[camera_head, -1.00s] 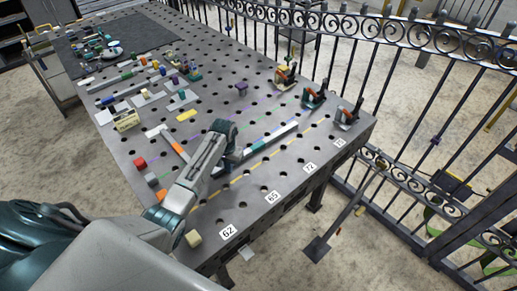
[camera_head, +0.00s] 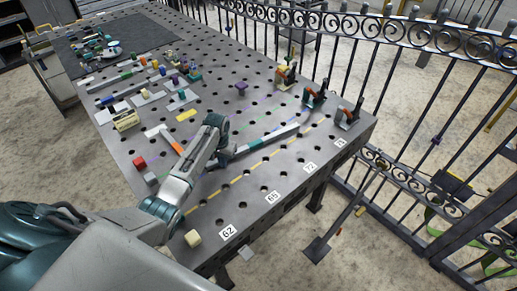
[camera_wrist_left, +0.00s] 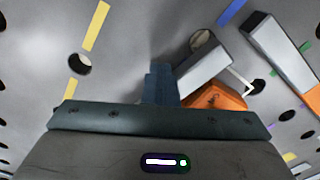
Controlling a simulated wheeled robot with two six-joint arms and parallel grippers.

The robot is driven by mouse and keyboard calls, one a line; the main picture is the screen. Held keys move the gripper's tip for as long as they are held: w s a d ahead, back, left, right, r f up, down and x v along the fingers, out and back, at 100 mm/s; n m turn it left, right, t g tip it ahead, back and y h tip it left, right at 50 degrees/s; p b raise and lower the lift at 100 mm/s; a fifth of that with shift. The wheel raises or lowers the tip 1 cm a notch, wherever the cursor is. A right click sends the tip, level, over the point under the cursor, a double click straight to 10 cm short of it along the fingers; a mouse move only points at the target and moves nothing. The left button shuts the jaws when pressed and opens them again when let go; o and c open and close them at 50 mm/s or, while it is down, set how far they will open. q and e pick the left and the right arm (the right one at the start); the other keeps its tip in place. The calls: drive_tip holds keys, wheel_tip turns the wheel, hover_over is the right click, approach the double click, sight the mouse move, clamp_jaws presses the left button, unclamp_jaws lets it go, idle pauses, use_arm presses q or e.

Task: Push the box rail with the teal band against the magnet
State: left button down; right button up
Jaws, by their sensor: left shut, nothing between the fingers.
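I cannot pick out the magnet for certain. My right gripper is not in view.
Another grey rail (camera_wrist_left: 278,48) with an orange section lies right in the wrist view. Clamps with orange parts (camera_head: 314,97) stand near the right end. A red block (camera_head: 139,163) and a cream block (camera_head: 193,238) lie near my arm. Numbered labels (camera_head: 272,197) line the front edge.

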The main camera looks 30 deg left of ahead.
use_arm(q)
drive_tip(key=shift+a+r, duration=0.15)
drive_tip(key=shift+a, duration=0.05)
idle(0.3)
drive_tip(key=shift+d, duration=0.15)
drive_tip(key=shift+s+d+p, duration=0.15)
drive_tip(key=shift+d+p, duration=0.3)
drive_tip(key=shift+d, duration=0.05)
drive_tip(key=shift+s+d, duration=0.2)
drive_tip(key=shift+d, duration=0.35)
wheel_tip(320, 180, up, 8)
idle(0.4)
drive_tip(key=shift+s+f, duration=0.1)
drive_tip(key=shift+f, duration=0.15)
